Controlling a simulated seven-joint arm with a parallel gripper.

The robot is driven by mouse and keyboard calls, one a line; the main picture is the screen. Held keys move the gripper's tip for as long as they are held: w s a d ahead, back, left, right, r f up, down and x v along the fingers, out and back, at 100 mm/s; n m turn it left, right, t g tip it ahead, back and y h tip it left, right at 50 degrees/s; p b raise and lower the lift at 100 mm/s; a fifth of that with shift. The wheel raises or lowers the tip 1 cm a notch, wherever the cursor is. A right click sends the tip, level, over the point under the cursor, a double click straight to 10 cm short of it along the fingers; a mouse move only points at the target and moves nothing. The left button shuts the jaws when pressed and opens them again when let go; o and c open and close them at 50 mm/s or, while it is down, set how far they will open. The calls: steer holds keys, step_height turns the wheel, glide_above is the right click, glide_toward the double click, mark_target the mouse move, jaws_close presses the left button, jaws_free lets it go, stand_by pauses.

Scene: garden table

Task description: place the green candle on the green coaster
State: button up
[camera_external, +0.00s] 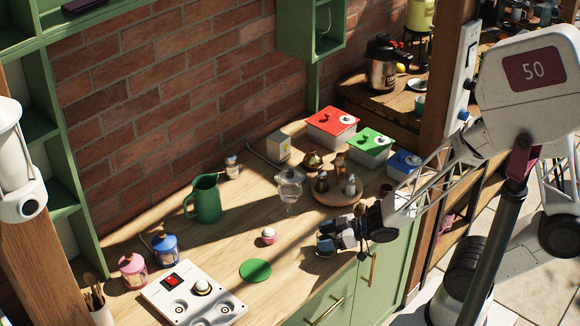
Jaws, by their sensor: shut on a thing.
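The green coaster (255,270) is a flat, round disc lying bare on the wooden counter near its front edge. My gripper (328,243) is over the front part of the counter, to the right of the coaster and a little farther back, apart from it. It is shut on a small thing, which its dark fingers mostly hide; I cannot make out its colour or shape. I see no green candle clearly anywhere on the counter.
A small pink-and-white item (268,236) stands behind the coaster. A stemmed glass (290,187), green pitcher (205,200) and round wooden tray (333,197) are farther back. A white control panel (194,294) lies left of the coaster. The counter around the coaster is clear.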

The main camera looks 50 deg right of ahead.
steer(key=o, duration=1.2)
steer(key=shift+v, duration=3.95)
steer(key=shift+w+d, duration=0.1)
steer(key=shift+w, duration=0.05)
